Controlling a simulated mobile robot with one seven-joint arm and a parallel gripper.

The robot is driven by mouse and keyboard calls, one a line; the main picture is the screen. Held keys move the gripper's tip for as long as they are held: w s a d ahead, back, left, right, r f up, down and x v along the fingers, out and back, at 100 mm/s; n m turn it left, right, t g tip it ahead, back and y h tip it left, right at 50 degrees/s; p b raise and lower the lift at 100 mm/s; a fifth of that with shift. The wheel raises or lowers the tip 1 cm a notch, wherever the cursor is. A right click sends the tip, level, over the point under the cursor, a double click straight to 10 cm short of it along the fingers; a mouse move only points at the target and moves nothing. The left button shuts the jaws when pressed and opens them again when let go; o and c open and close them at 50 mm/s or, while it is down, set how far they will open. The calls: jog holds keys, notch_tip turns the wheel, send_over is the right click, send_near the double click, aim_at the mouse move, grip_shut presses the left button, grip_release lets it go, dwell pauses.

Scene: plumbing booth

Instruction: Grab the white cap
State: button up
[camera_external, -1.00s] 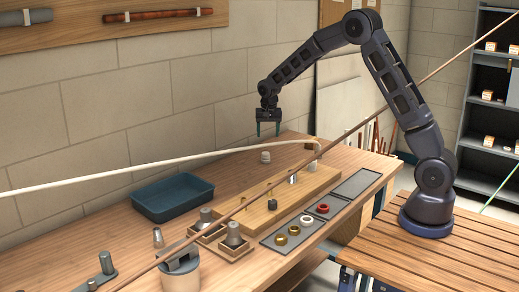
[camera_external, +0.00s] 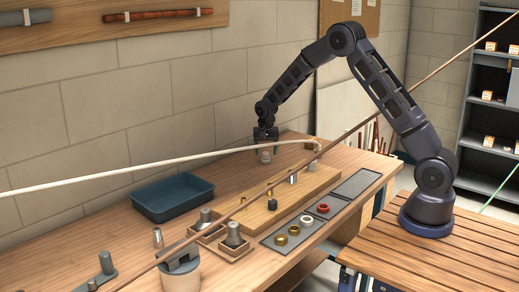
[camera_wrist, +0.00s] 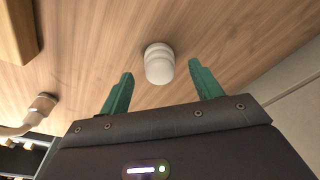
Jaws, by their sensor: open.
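The white cap (camera_wrist: 159,66) stands on the wooden bench top in the wrist view, with a narrower top and a wider lower part. In the external view the cap (camera_external: 265,158) shows just below my gripper (camera_external: 265,150), near the wall at the back of the bench. My gripper (camera_wrist: 158,90) is open in the wrist view, with one green finger on each side of the cap's line and a gap to both. The cap lies around and slightly beyond the fingertips. I cannot tell whether the fingers are level with it.
A wooden block with pegs (camera_external: 288,200) stands in front of the cap. A white pipe (camera_external: 150,167) crosses the bench, its end (camera_wrist: 44,103) left in the wrist view. A blue tray (camera_external: 172,197) sits to the left. A grey mat (camera_external: 357,184) lies to the right.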

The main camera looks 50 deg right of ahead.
aim_at(266, 155)
jog(key=f, duration=0.3)
jog(key=shift+w+d+f, duration=0.1)
jog(key=shift+w+d, duration=0.05)
jog(key=shift+d, duration=0.05)
jog(key=c, duration=1)
jog(key=shift+c, duration=0.2)
